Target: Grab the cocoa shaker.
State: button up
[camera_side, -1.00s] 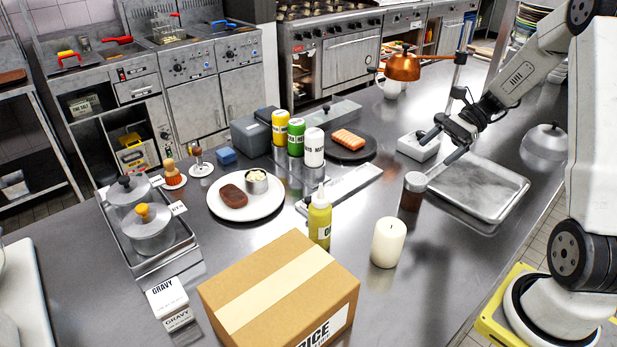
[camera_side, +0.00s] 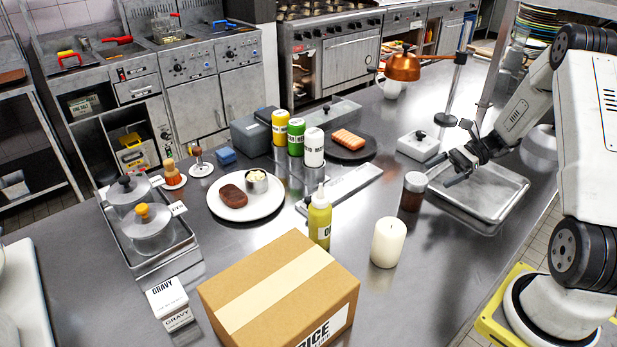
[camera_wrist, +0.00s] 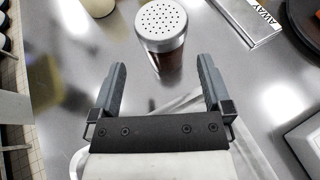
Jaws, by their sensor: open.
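The cocoa shaker (camera_side: 412,192) stands upright on the steel counter, left of the metal tray. It has a dark brown body and a pale perforated lid. My gripper (camera_side: 445,180) is open and empty, just right of the shaker and apart from it. In the wrist view the shaker (camera_wrist: 162,38) sits ahead of my open gripper (camera_wrist: 161,82), roughly in line with the gap between the fingers. Its lid faces the camera, and the lower body is partly hidden beneath the lid.
An empty metal tray (camera_side: 507,211) lies under my arm. A white candle (camera_side: 387,243) and a yellow squeeze bottle (camera_side: 319,222) stand left of the shaker. A white lidded dish (camera_side: 417,148) sits behind it. A cardboard box (camera_side: 270,295) fills the front. A lamp pole (camera_side: 452,95) rises behind.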

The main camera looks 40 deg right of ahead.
aim_at(415, 185)
jog(key=shift+x, duration=1.3)
jog(key=shift+x, duration=2.6)
jog(key=shift+w+d, duration=0.1)
jog(key=shift+w, duration=0.05)
jog(key=c, duration=1.1)
jog(key=shift+r, duration=0.2)
